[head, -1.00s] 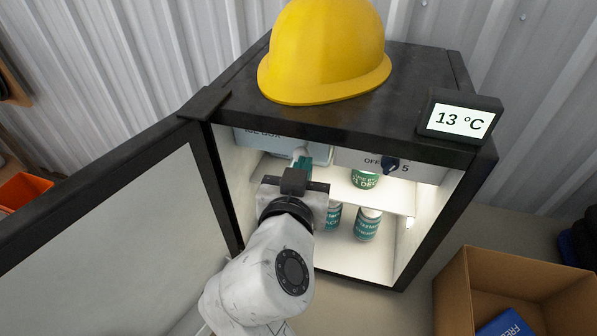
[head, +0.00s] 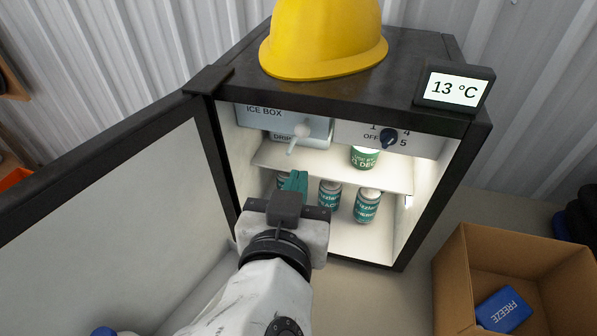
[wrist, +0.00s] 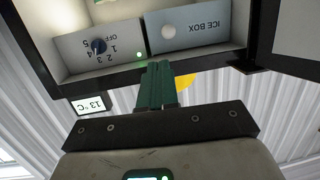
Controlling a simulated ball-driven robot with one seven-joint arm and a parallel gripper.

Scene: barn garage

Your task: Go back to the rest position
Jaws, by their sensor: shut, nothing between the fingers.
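My gripper (head: 294,183) is in front of the open fridge (head: 345,102), with its green fingers shut and nothing between them. In the wrist view, the closed fingers (wrist: 156,84) point toward the ice box front (wrist: 188,28) and the control dial (wrist: 98,46). In the head view, the ice box (head: 265,118) with its white knob is at the upper left inside the fridge, above and beyond my fingers. The fingers appear apart from the knob.
The fridge door (head: 110,185) stands open at left. A yellow hard hat (head: 322,40) and temperature display (head: 455,88) are on top. A cardboard box (head: 452,285) holds a blue freeze pack (head: 503,309).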

